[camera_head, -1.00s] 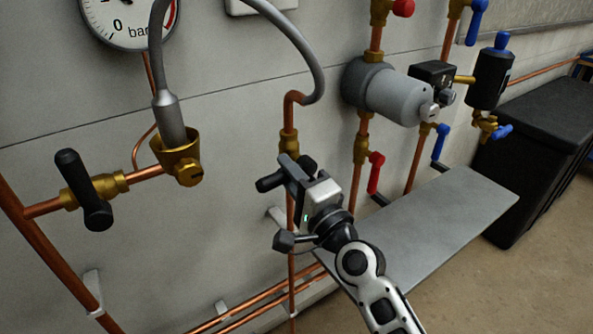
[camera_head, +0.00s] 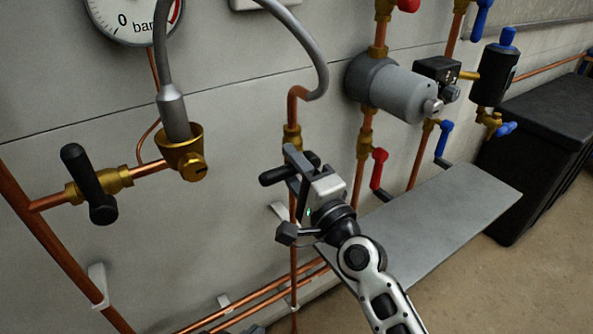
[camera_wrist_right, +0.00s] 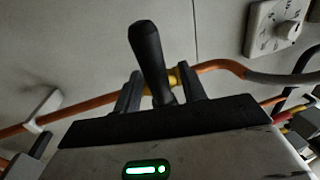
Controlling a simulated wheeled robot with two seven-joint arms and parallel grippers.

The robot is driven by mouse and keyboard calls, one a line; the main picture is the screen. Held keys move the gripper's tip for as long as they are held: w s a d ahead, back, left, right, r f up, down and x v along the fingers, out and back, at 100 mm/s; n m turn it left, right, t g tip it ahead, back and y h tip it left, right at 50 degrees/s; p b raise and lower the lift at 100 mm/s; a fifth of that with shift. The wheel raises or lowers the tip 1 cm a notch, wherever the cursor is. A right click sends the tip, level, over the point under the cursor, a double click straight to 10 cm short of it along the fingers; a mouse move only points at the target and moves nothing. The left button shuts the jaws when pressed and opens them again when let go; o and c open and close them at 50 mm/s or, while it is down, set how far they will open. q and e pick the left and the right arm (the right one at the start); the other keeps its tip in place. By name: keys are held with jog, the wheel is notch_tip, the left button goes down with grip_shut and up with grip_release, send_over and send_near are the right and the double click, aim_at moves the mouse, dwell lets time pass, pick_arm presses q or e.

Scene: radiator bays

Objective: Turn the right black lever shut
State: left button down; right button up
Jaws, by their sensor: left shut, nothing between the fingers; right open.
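The right black lever (camera_head: 272,177) is on the vertical copper pipe below the hose end. It lies roughly level, across the pipe. My right gripper (camera_head: 293,194) is at this lever and partly hides its valve. In the right wrist view the lever (camera_wrist_right: 150,55) stands between the two fingers of my open right gripper (camera_wrist_right: 160,92), crosswise to the pipe. I cannot tell whether a finger touches it. Another black lever (camera_head: 88,183) is on the left valve, near upright and tilted.
A grey hose (camera_head: 313,55) arches above the lever. A red lever (camera_head: 378,168), a blue lever (camera_head: 443,138) and a grey cylinder (camera_head: 385,88) are to the right. A grey shelf (camera_head: 440,215) lies below them. Copper pipes (camera_head: 265,298) run low on the wall.

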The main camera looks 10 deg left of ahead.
pick_arm(q)
jog(key=shift+f+b, duration=0.15)
jog(key=shift+b, duration=0.75)
pick_arm(e)
jog(key=v, duration=1.6)
pick_arm(q)
jog(key=p, duration=0.2)
jog(key=r+p, duration=0.1)
jog(key=p, duration=0.1)
jog(key=shift+a+r, duration=0.2)
jog(key=shift+r, duration=0.05)
pick_arm(e)
jog(key=s+d+f+n+g+h, duration=0.2)
jog(key=s+d+f+n+h, duration=0.2)
jog(key=f, duration=0.4)
jog(key=s+d+f+n+g+h, duration=0.1)
jog(key=s+d+f+n+h, duration=0.4)
jog(key=d+f+n+h, duration=0.1)
jog(key=d+f+n, duration=0.1)
jog(key=d+f, duration=0.1)
jog(key=d, duration=0.1)
jog(key=shift+s+d+f+g, duration=0.15)
jog(key=shift+s+f+g, duration=0.15)
jog(key=shift+f+g, duration=0.1)
